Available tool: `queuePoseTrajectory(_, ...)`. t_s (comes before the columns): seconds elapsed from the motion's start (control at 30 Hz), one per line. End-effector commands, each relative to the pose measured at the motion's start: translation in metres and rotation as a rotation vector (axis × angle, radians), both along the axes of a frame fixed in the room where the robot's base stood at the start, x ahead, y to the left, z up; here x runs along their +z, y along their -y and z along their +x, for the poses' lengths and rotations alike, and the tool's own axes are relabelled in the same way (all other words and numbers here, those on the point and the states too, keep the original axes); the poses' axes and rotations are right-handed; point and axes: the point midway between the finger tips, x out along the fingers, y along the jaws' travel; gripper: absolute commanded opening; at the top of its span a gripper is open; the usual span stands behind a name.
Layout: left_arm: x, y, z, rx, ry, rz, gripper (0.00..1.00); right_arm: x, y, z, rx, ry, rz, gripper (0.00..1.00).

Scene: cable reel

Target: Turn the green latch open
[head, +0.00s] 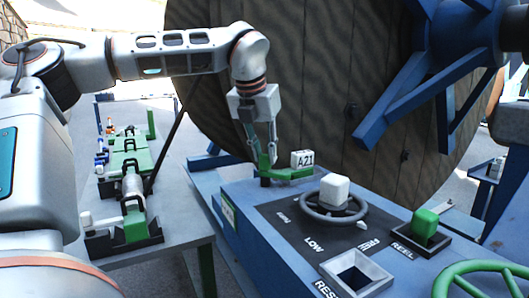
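The green latch (290,174) is on the left corner of the blue control console, beside a white tag marked A21 (302,159). Its green bar lies roughly flat and reaches to the right. My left gripper (264,157) points down at the latch's left end, with a green upright part of it between or just behind the fingertips. Whether the fingers are closed on it I cannot tell. My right gripper is not in view.
The console (237,185) carries a handwheel (333,205) with a white block, a green REEL switch (425,226) and a square socket (355,273). A large wooden reel (330,80) stands behind. A grey bench (175,215) with green clamps is on the left.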

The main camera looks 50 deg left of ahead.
Motion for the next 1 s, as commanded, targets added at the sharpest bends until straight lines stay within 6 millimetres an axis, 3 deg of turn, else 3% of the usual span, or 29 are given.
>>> queuePoseTrajectory(0.37, 0.0001, -0.0009, -0.0004, -0.042, 0.000, 0.000, 0.00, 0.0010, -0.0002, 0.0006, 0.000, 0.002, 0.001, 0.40)
queuePoseTrajectory(1.0, 0.0021, -0.0040, -0.0007, -0.489, 0.003, 0.000, 0.00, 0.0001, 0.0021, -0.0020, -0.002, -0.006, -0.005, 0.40)
